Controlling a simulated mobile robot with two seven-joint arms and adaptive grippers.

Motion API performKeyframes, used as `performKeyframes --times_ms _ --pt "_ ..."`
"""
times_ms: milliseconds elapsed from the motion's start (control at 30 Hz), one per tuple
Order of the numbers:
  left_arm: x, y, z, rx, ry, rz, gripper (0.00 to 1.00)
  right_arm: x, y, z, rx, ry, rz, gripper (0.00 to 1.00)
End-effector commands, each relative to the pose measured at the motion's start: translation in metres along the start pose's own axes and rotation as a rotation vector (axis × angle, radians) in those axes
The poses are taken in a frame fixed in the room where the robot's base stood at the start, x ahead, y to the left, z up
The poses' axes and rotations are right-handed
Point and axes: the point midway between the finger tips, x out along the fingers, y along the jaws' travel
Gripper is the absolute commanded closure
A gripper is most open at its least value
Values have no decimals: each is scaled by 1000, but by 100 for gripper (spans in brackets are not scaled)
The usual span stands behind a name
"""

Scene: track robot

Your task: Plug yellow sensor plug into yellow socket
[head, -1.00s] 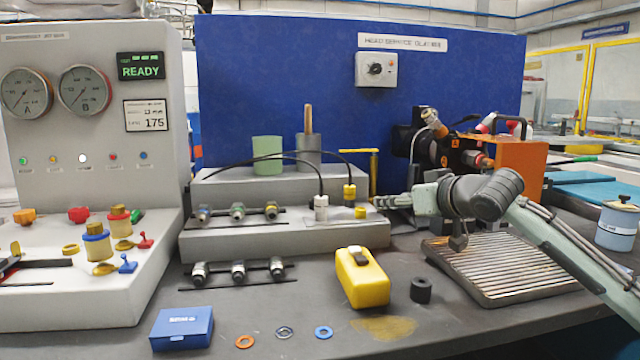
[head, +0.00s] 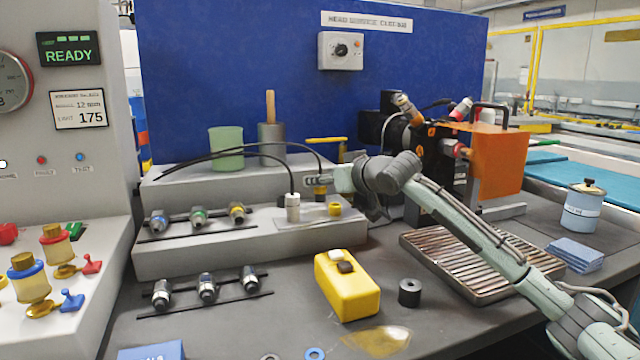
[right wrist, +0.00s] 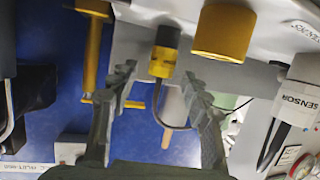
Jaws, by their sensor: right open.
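The yellow sensor plug (head: 320,191) with its black cable stands on the grey stepped block, partly hidden by my right gripper (head: 322,181). In the right wrist view the yellow plug (right wrist: 162,62) lies between the open fingertips of my right gripper (right wrist: 158,82), with a gap on both sides. A short yellow cylinder, apparently the yellow socket (head: 334,209), sits just in front and to the right of the plug. It looks large in the right wrist view (right wrist: 226,34), beyond the right finger. My left gripper is not in view.
A white plug (head: 292,207) with a cable stands left of the yellow one; it also shows in the wrist view (right wrist: 302,88). A yellow T-bar (head: 326,141) rises behind. Connector rows (head: 198,218) are left. A yellow case (head: 347,287) and ribbed tray (head: 462,265) lie in front.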

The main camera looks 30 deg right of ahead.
Motion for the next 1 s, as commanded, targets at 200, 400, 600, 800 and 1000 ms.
performKeyframes --times_ms 200,400,600,800,1000 --pt "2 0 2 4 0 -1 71 4 0 0 -1 1 0 52" --pt "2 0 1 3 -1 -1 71 3 0 0 -1 0 0 70" --pt "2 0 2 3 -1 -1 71 3 0 0 0 0 0 95" --pt "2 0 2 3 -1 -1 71 3 0 0 -1 1 0 100" --pt "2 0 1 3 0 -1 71 0 0 -10 0 3 1 100"
